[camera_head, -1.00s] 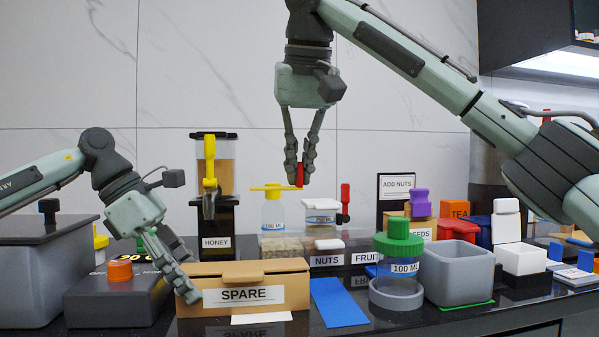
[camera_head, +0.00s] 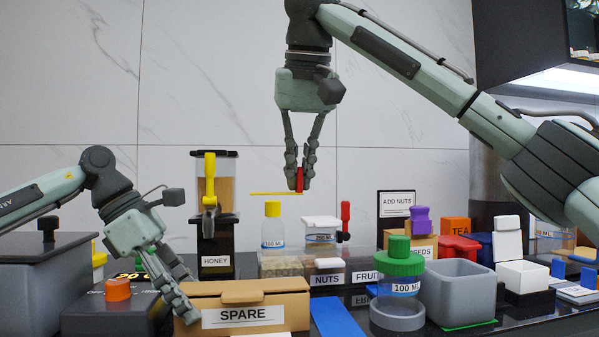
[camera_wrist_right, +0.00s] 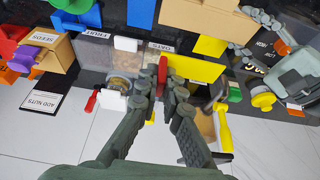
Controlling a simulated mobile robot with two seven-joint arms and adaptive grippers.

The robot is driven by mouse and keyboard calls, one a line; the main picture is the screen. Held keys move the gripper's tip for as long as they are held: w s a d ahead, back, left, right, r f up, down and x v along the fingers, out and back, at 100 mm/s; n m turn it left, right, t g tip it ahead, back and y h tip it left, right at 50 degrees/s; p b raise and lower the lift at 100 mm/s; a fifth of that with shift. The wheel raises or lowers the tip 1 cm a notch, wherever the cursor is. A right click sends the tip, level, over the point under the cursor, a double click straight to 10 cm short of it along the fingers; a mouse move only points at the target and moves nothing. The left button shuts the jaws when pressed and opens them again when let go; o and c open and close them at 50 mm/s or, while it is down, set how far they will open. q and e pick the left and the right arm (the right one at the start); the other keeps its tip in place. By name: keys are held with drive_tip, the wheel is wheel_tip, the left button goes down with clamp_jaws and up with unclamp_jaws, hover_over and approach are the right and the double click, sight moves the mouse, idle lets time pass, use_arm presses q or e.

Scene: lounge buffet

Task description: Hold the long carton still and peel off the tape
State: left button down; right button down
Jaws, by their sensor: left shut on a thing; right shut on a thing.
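The long tan carton (camera_head: 290,307) labelled SPARE lies on the dark counter at front left, its top flaps closed. My left gripper (camera_head: 180,308) is shut on the carton's left end; its exact contact is partly hidden. My right gripper (camera_head: 300,178) is shut on a red tab (camera_head: 299,180) high above the counter. A thin yellow strip of tape (camera_head: 272,193) sticks out level to the left from the tab. In the right wrist view the red tab (camera_wrist_right: 162,74) is between the fingers and the yellow strip (camera_wrist_right: 200,68) extends right.
A yellow-capped bottle (camera_head: 273,228) stands behind the carton, below the strip. A blue mat (camera_head: 337,319) lies right of the carton. A green-lidded jar (camera_head: 400,285) and a grey bin (camera_head: 458,290) stand further right. A honey dispenser (camera_head: 215,220) is behind; a dark box (camera_head: 110,310) is at left.

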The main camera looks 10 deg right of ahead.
use_arm(q)
drive_tip(key=shift+f, duration=0.35)
idle(0.6)
use_arm(e)
drive_tip(key=shift+r, duration=2.5)
use_arm(q)
drive_tip(key=c, duration=1.1)
unclamp_jaws()
drive_tip(key=o, duration=0.4)
drive_tip(key=shift+w, duration=0.1)
use_arm(e)
drive_tip(key=shift+w+f, duration=0.1)
drive_tip(key=shift+w, duration=0.05)
use_arm(q)
drive_tip(key=shift+r, duration=0.15)
drive_tip(key=shift+r, duration=0.15)
drive_tip(key=shift+v, duration=3.7)
